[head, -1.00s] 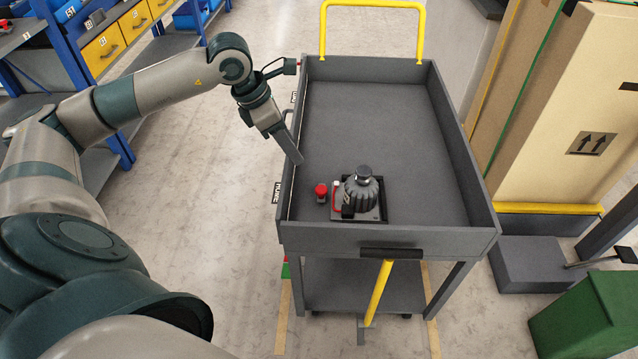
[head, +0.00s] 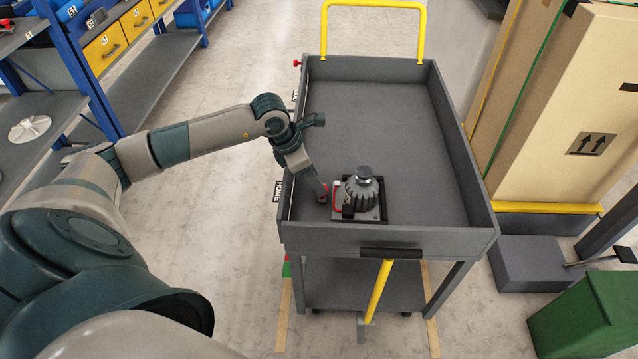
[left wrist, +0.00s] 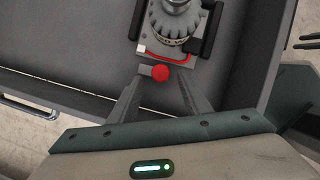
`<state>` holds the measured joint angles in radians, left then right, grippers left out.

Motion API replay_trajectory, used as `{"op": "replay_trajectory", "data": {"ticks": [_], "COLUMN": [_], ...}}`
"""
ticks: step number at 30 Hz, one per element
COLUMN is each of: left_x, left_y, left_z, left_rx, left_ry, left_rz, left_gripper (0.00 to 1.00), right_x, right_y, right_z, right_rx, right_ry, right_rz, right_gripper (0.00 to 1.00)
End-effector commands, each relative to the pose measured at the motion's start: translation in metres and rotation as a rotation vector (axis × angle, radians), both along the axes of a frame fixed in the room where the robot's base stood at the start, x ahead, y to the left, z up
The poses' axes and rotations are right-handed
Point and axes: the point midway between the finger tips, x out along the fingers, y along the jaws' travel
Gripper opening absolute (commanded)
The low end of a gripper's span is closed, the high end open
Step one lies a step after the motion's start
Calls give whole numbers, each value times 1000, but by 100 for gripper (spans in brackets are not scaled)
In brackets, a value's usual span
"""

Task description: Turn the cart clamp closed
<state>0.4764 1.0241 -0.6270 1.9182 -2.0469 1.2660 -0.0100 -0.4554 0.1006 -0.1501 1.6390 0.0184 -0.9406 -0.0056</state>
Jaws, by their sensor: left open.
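The grey cart (head: 385,110) has a deep tray. A dark ribbed, rounded device (head: 362,190) stands on a small plate near the tray's front; it also shows in the left wrist view (left wrist: 172,25). The red-knobbed clamp (left wrist: 160,73) is beside the plate, below a red bar (left wrist: 165,58). My left gripper (head: 323,193) reaches down over the tray's left wall and mostly hides the knob in the head view. In the left wrist view my left gripper (left wrist: 160,80) is open, a finger on each side of the knob; contact cannot be told. My right gripper is out of view.
A yellow handle (head: 372,5) rises at the cart's far end. Another red knob (head: 297,63) is on its left side. Shelves with yellow bins (head: 103,48) stand at left. Tall cardboard boxes (head: 560,110) and a green box (head: 590,315) are at right. The tray's far part is empty.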

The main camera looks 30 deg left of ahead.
Motion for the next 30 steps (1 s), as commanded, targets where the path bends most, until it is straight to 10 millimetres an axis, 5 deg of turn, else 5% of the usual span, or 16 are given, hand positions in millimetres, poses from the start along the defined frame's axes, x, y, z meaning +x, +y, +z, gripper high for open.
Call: {"op": "replay_trajectory", "data": {"ticks": [8,20,25,30], "left_x": [9,11,11,11], "left_y": [-7,-8,-8,-8], "left_z": [-29,-33,-33,-33], "left_rx": [-1,0,0,0], "left_ry": [2,0,0,0], "left_rz": [0,0,0,-1], "left_gripper": [44,44,6,4], "right_x": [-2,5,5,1], "right_y": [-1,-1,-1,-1], "right_z": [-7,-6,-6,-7], "right_rx": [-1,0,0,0], "right_ry": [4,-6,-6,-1], "right_rz": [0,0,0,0], "right_gripper": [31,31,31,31]}}
